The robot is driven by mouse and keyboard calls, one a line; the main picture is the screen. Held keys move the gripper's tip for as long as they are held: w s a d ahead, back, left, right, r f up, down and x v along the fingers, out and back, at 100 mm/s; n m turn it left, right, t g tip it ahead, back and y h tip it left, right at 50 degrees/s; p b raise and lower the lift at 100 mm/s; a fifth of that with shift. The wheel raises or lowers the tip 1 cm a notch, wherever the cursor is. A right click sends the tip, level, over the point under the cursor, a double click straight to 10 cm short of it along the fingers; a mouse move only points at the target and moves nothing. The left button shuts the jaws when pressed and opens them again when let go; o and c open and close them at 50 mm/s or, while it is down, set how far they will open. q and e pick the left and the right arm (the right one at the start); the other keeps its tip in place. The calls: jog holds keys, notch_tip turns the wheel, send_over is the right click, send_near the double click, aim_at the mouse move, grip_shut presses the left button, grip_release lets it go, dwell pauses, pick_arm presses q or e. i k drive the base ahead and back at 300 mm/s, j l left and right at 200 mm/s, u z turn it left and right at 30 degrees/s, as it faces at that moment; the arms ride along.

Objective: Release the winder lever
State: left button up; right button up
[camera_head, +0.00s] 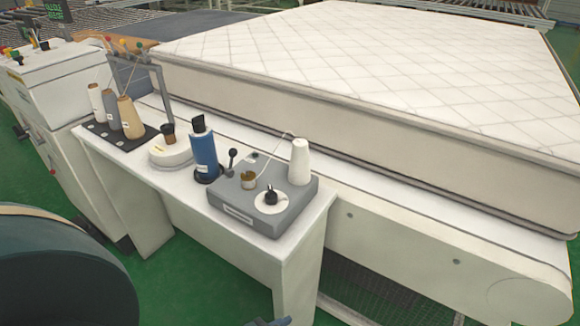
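The winder (235,212) is a grey box on the right part of the white side table. A small dark lever (231,160) with a round black knob stands upright at its left back edge. A small tan bobbin (248,180) and a white disc with a black knob (271,197) sit on its top. A white thread cone (299,162) stands at its back right, with a thread arching from it. Neither of my grippers can be made out. A small dark blue piece at the bottom edge is too cut off to identify.
A blue bottle-like canister (203,152) stands close left of the lever. A white round base (170,153) and several thread cones (130,118) stand farther left on the table (190,194). A quilted mattress (400,70) lies behind. A large dark round object (60,275) fills the lower left.

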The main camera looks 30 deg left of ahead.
aim_at(232, 159)
jog(key=u, duration=1.3)
